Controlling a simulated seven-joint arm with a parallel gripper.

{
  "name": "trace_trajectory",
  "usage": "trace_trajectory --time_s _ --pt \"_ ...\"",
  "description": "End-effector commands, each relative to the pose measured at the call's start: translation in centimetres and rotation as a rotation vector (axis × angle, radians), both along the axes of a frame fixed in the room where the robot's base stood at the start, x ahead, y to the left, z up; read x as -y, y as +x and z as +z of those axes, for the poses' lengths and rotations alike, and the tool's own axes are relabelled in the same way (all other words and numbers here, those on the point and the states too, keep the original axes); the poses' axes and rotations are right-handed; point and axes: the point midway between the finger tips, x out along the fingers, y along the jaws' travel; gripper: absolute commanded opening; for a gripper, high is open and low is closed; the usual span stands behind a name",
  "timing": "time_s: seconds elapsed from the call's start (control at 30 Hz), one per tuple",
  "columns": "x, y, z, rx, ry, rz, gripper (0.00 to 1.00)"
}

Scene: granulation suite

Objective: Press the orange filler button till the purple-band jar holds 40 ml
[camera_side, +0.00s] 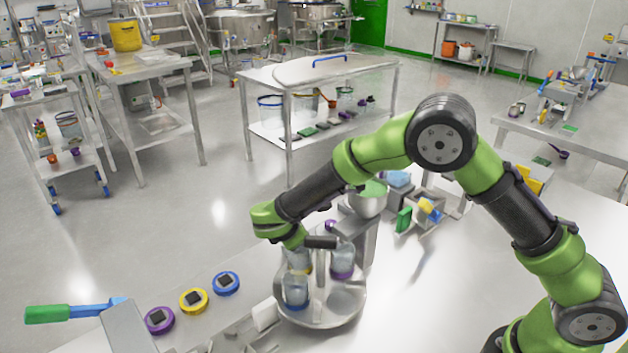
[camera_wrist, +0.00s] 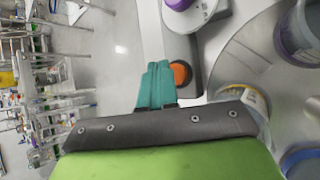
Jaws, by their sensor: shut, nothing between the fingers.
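The orange filler button (camera_wrist: 181,75) sits on a grey housing in the wrist view. My gripper (camera_wrist: 158,68) has its teal fingers closed together, with tips beside the button's left edge in that picture; I cannot tell whether they touch it. The button and fingertips are hidden in the side view. The purple-band jar (camera_side: 342,262) stands on the round metal turntable (camera_side: 325,317), at its back right. The jar also shows at the right of the wrist view (camera_wrist: 300,38). Its fill level cannot be read.
A blue-band jar (camera_side: 295,291) and a partly hidden yellow-band jar (camera_side: 299,258) share the turntable. Purple (camera_side: 159,321), yellow (camera_side: 193,300) and blue (camera_side: 226,284) lids lie to the left. A green-handled tool (camera_side: 55,313) lies beyond them.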

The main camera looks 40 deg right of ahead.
Motion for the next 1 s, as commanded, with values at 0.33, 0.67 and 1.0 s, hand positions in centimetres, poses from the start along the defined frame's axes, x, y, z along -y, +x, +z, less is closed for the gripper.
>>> trace_trajectory --time_s 0.33,0.67,1.0 --pt "0.1 -0.5 -1.3 -0.021 -0.004 -0.002 0.00" --pt "0.1 -0.6 -1.8 -0.022 -0.002 -0.003 0.00" --pt "0.0 -0.6 -1.9 -0.022 0.000 -0.002 0.00"
